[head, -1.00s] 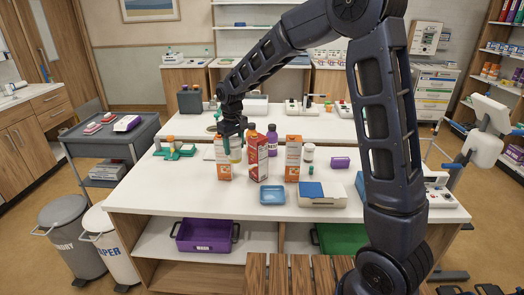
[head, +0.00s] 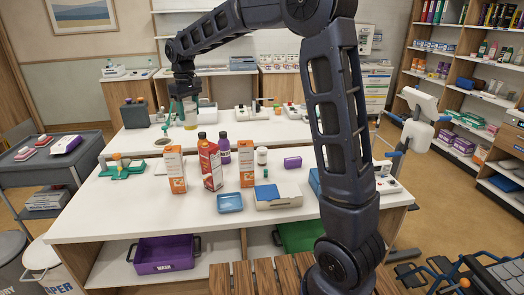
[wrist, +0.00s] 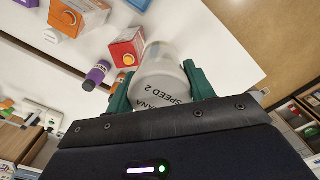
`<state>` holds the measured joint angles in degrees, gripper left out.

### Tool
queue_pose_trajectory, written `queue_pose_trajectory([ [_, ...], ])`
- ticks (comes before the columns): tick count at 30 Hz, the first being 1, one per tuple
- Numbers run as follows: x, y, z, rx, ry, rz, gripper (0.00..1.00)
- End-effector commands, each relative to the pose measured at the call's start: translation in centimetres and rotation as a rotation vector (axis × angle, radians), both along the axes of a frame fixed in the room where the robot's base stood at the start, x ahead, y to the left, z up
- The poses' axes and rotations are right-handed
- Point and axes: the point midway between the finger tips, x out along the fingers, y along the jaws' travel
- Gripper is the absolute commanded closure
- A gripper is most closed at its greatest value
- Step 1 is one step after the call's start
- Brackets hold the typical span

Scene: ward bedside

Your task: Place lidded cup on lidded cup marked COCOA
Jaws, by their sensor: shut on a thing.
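My gripper (wrist: 160,88) is shut on a translucent lidded cup (wrist: 160,70), whose visible print reads "ANA" and "SPEED 2". The green fingers are on either side of it in the wrist view. I cannot tell how high the cup is above the surface. I cannot make out a cup marked COCOA in either view.
The table's front left is clear.

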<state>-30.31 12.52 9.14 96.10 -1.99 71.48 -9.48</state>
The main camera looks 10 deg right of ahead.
Motion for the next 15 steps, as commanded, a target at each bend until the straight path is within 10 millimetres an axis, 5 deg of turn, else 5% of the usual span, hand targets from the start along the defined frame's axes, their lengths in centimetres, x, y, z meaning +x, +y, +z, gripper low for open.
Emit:
queue_pose_trajectory([
  [15,16.3,-14.4,0.0,0.001,0.002,-0.048,0.76],
])
